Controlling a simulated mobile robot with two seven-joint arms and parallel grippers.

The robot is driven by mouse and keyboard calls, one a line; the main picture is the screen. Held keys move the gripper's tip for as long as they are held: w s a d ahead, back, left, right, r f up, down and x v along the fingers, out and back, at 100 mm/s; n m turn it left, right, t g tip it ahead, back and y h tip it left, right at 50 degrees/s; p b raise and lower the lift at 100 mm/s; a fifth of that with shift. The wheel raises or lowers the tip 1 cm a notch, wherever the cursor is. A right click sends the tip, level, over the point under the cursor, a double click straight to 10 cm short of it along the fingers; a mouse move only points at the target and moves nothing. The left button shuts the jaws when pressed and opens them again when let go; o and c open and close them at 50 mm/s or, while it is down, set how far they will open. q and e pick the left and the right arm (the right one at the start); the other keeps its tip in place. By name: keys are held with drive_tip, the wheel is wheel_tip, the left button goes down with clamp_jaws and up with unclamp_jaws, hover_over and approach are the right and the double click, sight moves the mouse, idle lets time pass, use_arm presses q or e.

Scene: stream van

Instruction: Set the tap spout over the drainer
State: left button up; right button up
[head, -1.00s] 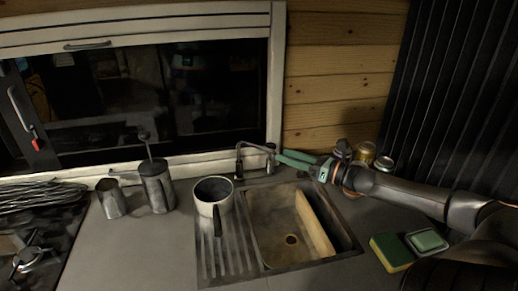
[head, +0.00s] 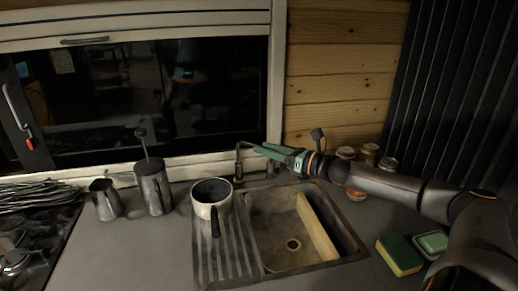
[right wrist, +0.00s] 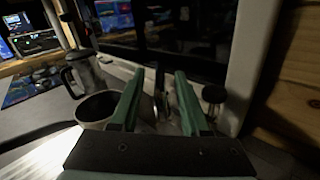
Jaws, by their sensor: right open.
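The slim dark tap spout (head: 238,162) stands at the back of the sink, by the back corner of the ribbed drainer (head: 222,262). In the head view my right gripper (head: 262,150), with green fingers, reaches in from the right at the tap and hides part of it. In the right wrist view the open fingers (right wrist: 158,95) have a dark upright part of the tap (right wrist: 158,80) between them. I cannot tell whether they touch it. A black-topped knob (right wrist: 212,95) stands just right of the right finger. My left gripper is not in view.
A pale pot (head: 205,209) with a black handle stands on the back of the drainer. The sink basin (head: 275,240) holds a wooden board (head: 317,228). Jars (head: 370,152) stand behind my right arm. A sponge (head: 400,255) lies right of the sink; metal jugs (head: 153,187) stand left.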

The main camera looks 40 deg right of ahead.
drive_tip(key=shift+w+a+r, duration=0.1)
drive_tip(key=shift+w, duration=0.4)
drive_tip(key=shift+p+x, duration=0.35)
drive_tip(key=shift+x, duration=0.5)
clamp_jaws()
idle(0.8)
